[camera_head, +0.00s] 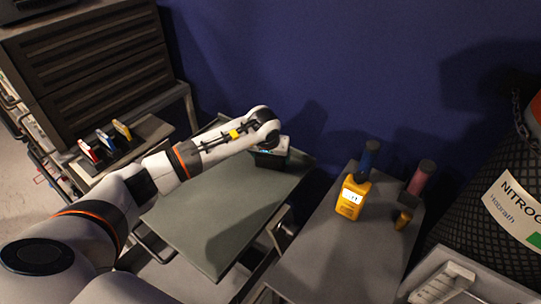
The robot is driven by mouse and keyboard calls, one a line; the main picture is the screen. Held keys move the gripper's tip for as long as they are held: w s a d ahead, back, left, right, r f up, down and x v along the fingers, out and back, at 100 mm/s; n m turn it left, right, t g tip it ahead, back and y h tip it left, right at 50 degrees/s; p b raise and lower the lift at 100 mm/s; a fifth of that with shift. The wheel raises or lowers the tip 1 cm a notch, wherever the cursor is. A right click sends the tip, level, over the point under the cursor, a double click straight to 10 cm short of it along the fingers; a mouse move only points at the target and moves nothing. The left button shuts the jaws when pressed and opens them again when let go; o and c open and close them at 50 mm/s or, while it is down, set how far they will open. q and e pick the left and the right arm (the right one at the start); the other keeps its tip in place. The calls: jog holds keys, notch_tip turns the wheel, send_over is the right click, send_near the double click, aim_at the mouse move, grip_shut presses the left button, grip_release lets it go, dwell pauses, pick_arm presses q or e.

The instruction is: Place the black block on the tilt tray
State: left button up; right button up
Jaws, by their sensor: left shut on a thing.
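The tilt tray (190,219) is a flat grey-green panel in the middle left of the head view, sloping toward the front. My left gripper (267,158) is over the tray's far right corner, at the end of my arm that comes in from the left. It is shut on a dark thing that appears to be the black block, mostly hidden by the gripper and wrist. I cannot tell whether the block touches the tray. My right gripper is not in view.
A nitrogen cylinder (500,220) stands far right. A dark cabinet (95,70) stands back left.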

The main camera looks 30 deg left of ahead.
pick_arm(q)
jog(key=o, duration=0.9)
jog(key=shift+o, duration=0.2)
jog(key=shift+r, duration=0.4)
jog(key=v, duration=1.1)
jog(key=shift+s+r, duration=0.2)
